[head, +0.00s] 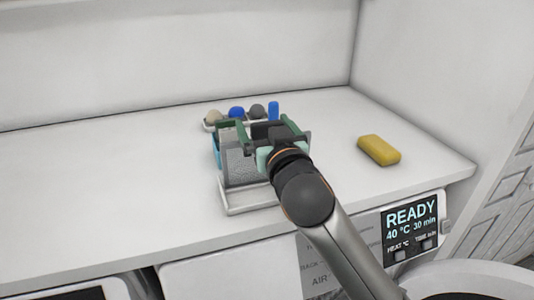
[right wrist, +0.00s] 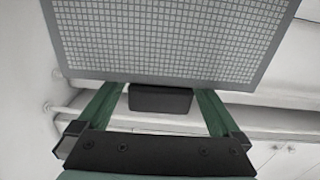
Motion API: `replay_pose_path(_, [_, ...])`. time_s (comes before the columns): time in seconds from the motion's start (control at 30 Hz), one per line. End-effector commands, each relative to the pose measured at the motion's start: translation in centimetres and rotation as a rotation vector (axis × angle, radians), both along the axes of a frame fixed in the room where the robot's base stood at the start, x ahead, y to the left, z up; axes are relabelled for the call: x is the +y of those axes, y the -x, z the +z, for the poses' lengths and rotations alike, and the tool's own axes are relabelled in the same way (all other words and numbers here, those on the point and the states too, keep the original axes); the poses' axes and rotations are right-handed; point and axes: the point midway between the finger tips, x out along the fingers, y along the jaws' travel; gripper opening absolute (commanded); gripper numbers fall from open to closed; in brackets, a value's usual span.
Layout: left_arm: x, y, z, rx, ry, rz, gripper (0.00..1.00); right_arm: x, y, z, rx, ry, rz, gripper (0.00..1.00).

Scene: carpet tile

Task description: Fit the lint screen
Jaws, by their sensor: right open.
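The lint screen, a grey mesh panel in a grey frame (head: 243,166), stands upright in a white wire rack (head: 250,209) on the white top. It fills the upper part of the right wrist view (right wrist: 170,38), with a black grip (right wrist: 160,99) below its edge. My right gripper (head: 268,132) is over the rack, its green fingers apart. In the right wrist view the fingers of my right gripper (right wrist: 160,106) lie either side of the black grip, with gaps on both sides. My arm hides part of the rack. My left gripper is not in view.
A yellow sponge (head: 379,150) lies at right. The top is clear at left. A display (head: 411,229) reads READY.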

Motion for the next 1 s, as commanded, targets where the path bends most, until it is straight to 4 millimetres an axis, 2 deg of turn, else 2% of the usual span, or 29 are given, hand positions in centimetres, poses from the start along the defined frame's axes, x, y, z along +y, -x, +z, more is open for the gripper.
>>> replay_pose_path(0.27, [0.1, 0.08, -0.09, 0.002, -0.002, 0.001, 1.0, 0.13, -0.29, 0.01, -0.001, -0.001, 0.001, 1.0])
replay_pose_path(1.0, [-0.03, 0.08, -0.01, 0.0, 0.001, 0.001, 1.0, 0.11, -0.26, -0.01, 0.0, -0.001, 0.001, 0.18])
